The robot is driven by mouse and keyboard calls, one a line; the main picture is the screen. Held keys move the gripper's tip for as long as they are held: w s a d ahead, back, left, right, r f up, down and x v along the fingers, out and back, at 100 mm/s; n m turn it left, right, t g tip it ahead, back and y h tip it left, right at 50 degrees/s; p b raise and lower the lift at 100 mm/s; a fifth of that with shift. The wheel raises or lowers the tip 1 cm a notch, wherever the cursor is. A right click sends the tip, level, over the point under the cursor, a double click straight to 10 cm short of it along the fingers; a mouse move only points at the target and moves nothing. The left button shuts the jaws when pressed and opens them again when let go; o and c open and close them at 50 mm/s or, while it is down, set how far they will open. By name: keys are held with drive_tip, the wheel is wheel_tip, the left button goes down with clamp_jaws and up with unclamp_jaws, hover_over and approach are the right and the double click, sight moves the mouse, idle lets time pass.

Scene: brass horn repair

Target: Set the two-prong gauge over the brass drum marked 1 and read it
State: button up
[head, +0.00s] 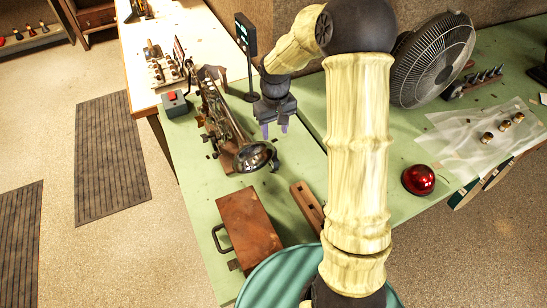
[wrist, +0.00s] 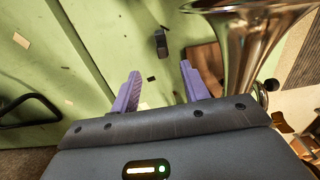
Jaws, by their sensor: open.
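My gripper (head: 274,131) is open above the green bench, its purple fingers pointing down, just right of the brass horn (head: 256,156). In the wrist view the fingers of my gripper (wrist: 162,88) are apart with nothing between them. The horn's flared bell (wrist: 245,35) is beside the right finger there. A small dark object (wrist: 161,42) lies on the bench beyond the fingertips; I cannot tell whether it is the two-prong gauge. No drum with a readable mark 1 shows; the horn's valve parts are too small to tell apart.
A brown box (head: 252,232) with a handle and a slotted wooden bar (head: 307,206) lie in front. A black display on a stand (head: 246,45) is behind. A red dome (head: 418,180), a fan (head: 432,60) and a clear sheet (head: 465,140) with brass pieces are right.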

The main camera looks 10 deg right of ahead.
sight(274, 156)
wheel_tip(274, 156, down, 8)
drive_tip(key=shift+f+p, duration=0.1)
drive_tip(key=shift+p, duration=0.65)
drive_tip(key=shift+f, duration=0.1)
drive_tip(key=f, duration=0.1)
drive_tip(key=f+p, duration=0.1)
drive_tip(key=f, duration=0.1)
drive_tip(key=f+p, duration=0.1)
drive_tip(key=f, duration=0.1)
drive_tip(key=shift+w+a, duration=0.15)
drive_tip(key=shift+a, duration=0.15)
drive_tip(key=shift+d, duration=0.2)
drive_tip(key=shift+a, duration=0.1)
clamp_jaws()
